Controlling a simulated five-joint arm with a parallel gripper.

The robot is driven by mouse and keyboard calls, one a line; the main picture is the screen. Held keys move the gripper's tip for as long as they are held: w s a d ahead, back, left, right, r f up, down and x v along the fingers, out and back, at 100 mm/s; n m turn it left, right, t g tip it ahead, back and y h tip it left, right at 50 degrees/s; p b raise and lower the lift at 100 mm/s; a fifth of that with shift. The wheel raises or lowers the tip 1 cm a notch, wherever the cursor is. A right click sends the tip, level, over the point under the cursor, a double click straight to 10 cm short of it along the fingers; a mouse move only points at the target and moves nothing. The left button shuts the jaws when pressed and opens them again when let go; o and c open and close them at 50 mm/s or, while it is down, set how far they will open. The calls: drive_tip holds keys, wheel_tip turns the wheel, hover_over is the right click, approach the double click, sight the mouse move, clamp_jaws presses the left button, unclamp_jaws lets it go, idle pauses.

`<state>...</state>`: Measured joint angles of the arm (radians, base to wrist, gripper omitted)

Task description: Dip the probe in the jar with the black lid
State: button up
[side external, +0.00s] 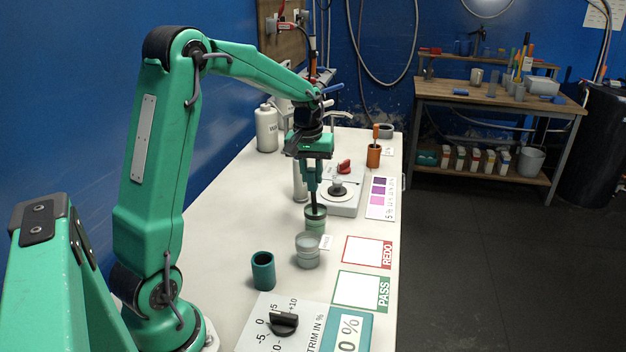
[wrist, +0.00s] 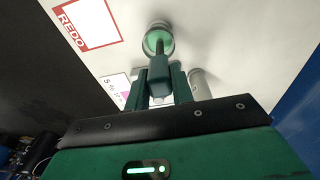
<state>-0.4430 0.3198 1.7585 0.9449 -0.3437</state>
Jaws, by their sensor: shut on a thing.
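My gripper (side external: 313,186) is shut on the teal handle of the probe (side external: 314,199), above the middle of the table. The probe's dark stem points straight down. Its lower end meets the mouth of a small jar with green contents (side external: 315,221); I cannot tell how deep it reaches. In the wrist view the probe (wrist: 159,67) sits between the fingers, in line with the green jar (wrist: 149,42). A second jar (side external: 307,251), clear and greyish with a small white tag, stands just nearer the side camera. I cannot make out a black lid on either jar.
A teal cup (side external: 262,272) stands nearer the camera. A white device with a red knob (side external: 344,167) is close right of my gripper. An orange holder (side external: 374,156) and white bottle (side external: 267,128) stand farther back. REDO (side external: 368,251) and PASS (side external: 360,290) cards lie clear at right.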

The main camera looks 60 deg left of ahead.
drive_tip(key=shift+r, duration=4.2)
